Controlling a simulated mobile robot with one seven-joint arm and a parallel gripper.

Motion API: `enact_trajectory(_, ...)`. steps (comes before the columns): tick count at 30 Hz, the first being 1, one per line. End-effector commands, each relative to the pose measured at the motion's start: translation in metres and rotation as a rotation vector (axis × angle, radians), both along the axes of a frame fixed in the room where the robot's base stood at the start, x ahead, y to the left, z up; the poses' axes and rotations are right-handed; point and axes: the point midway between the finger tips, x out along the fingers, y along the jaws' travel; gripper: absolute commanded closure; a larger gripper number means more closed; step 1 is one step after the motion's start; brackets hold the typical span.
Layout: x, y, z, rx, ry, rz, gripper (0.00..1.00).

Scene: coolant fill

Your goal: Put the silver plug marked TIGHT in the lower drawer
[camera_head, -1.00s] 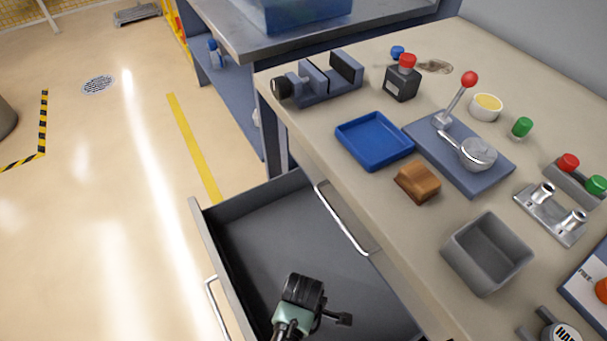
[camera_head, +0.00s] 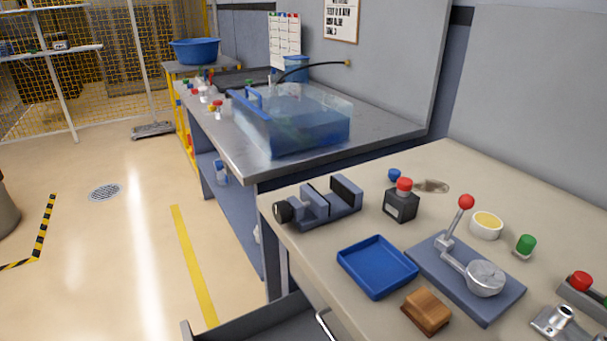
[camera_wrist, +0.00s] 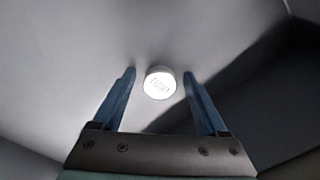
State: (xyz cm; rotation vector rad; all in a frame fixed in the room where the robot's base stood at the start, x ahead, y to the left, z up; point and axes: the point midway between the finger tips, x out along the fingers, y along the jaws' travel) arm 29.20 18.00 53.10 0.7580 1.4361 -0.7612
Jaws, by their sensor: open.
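My gripper (camera_wrist: 159,73) is open, with one blue finger on each side of the plug and a visible gap to each. The open drawer (camera_head: 250,328) shows only its far end at the bottom of the head view. My gripper is outside the head view.
The beige bench holds a blue tray (camera_head: 376,267), a brown block (camera_head: 427,310), a vice (camera_head: 322,203), a lever press (camera_head: 465,277) and a black bottle (camera_head: 401,205). A clear tank (camera_head: 295,120) stands on the bench behind. The floor at left is open.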

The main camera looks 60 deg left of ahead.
Motion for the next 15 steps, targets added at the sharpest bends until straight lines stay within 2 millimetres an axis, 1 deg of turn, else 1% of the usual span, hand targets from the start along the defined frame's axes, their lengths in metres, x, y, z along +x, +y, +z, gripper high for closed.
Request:
enact_trajectory(2, 0.000, 0.000, 0.006, 0.000, 0.000, 0.000, 0.24)
enact_trajectory(5, 0.000, 0.000, 0.020, 0.001, -0.002, 0.000, 0.24)
enact_trajectory(12, 0.001, 0.000, 0.073, 0.002, -0.002, 0.000, 0.24)
enact_trajectory(15, 0.001, 0.000, 0.092, 0.002, -0.002, 0.000, 0.24)
